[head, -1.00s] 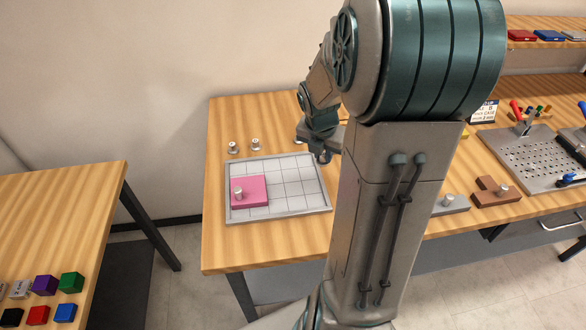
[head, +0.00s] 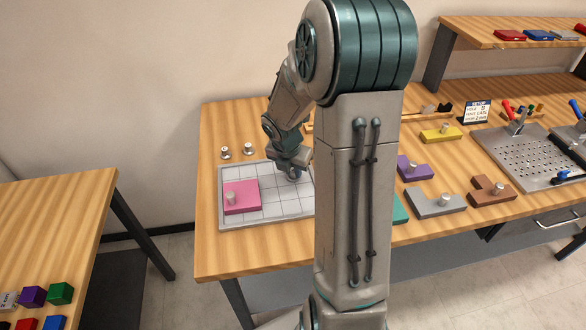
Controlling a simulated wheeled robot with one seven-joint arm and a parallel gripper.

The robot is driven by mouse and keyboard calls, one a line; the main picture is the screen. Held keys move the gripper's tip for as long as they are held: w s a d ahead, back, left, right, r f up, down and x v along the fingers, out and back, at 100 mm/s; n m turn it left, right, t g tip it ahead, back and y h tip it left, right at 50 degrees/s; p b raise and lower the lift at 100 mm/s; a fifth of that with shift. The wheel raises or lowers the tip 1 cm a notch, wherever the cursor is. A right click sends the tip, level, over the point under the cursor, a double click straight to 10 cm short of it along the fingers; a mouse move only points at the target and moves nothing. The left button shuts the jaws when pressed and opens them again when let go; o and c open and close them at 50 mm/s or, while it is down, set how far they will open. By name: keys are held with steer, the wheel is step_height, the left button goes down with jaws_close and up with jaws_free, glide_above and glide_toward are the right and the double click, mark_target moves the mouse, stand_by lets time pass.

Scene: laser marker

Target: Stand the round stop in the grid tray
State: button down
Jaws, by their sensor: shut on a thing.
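The grid tray (head: 268,212) is a pale flat tray with a ruled grid and a raised rim, lying on the left part of the wooden bench. A pink block (head: 241,196) with a silver knob sits in its left part. My gripper (head: 292,173) is over the tray's back right part, shut on a small grey round piece, which I take to be the round stop. The fingers mostly hide this piece, and I cannot tell whether it touches the tray. Two similar silver round pieces, one on the left (head: 225,153) and one on the right (head: 249,149), stand on the bench behind the tray.
My arm hides the tray's right edge. To the right lie a teal block (head: 400,209), a grey block (head: 436,204), a purple block (head: 414,167), a brown block (head: 491,190) and a yellow block (head: 441,134). A perforated plate (head: 520,158) lies farther right. The tray's front middle is clear.

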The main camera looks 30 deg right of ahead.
steer(key=shift+f, duration=0.15)
steer(key=c, duration=1.3)
jaws_free()
steer(key=p+v, duration=0.2)
steer(key=v, duration=1)
steer(key=shift+s+a+r+m+t+y, duration=0.15)
steer(key=shift+s+a+r+m+y, duration=0.3)
steer(key=shift+s+a+r+m, duration=2.05)
steer(key=shift+s+a+f+m+t+y, duration=0.2)
steer(key=shift+s+a+f+m+y, duration=0.6)
steer(key=shift+s+m, duration=3.85)
steer(key=shift+s+a+r+m+t+y, duration=0.15)
steer(key=shift+s+a+r+m, duration=1.55)
steer(key=shift+m, duration=3.95)
steer(key=shift+w+a+f, duration=0.35)
steer(key=shift+a+f, duration=0.05)
steer(key=shift+f, duration=0.15)
